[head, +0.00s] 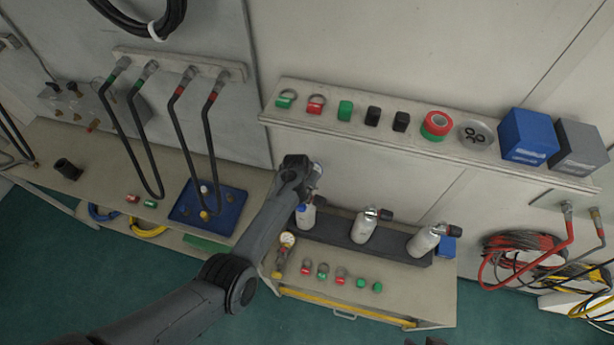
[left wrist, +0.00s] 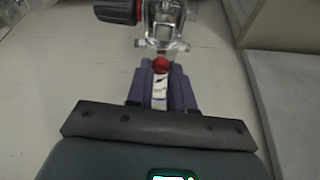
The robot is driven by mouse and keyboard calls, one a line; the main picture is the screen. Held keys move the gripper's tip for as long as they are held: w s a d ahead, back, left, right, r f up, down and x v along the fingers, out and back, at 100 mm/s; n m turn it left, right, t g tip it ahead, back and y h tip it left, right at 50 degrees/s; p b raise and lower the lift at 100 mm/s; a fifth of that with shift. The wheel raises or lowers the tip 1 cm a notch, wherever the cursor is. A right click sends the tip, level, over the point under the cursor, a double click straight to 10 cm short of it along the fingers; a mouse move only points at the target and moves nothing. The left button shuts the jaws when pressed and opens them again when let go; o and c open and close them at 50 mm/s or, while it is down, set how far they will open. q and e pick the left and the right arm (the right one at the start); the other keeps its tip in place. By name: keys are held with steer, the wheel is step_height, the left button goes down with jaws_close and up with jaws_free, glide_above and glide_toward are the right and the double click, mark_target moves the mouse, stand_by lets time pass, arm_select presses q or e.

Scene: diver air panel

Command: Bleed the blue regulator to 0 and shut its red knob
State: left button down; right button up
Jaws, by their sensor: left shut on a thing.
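My left arm reaches over the black bottle rack (head: 340,238). In the left wrist view my left gripper (left wrist: 161,75) is shut on a small red knob (left wrist: 161,64). The knob sits just below a chrome valve body (left wrist: 163,22), which has a black and red handwheel (left wrist: 118,11) on its left. In the head view the gripper is mostly hidden behind my wrist, above the left white bottle (head: 306,217), which shows some blue near its top. No pressure reading can be made out. My right gripper cannot be made out.
Two more white bottles with valves (head: 364,229) (head: 424,241) stand to the right in the rack. A small gauge (head: 288,239) and several red and green fittings (head: 340,275) lie in front. A shelf (head: 330,127) with small parts runs above. A blue tray (head: 228,213) is left.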

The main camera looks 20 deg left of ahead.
arm_select(q)
steer(key=n+y, duration=0.1)
steer(key=n, duration=0.1)
steer(key=shift+d+n, duration=0.2)
steer(key=shift+n, duration=0.2)
steer(key=shift+d+n+y+b, duration=0.1)
steer(key=shift+n+y+b, duration=0.4)
steer(key=shift+n, duration=0.6)
steer(key=shift+n+g, duration=0.3)
steer(key=shift+n, duration=0.4)
steer(key=c, duration=1)
jaws_free()
steer(key=shift+w, duration=0.1)
steer(key=shift+r, duration=0.1)
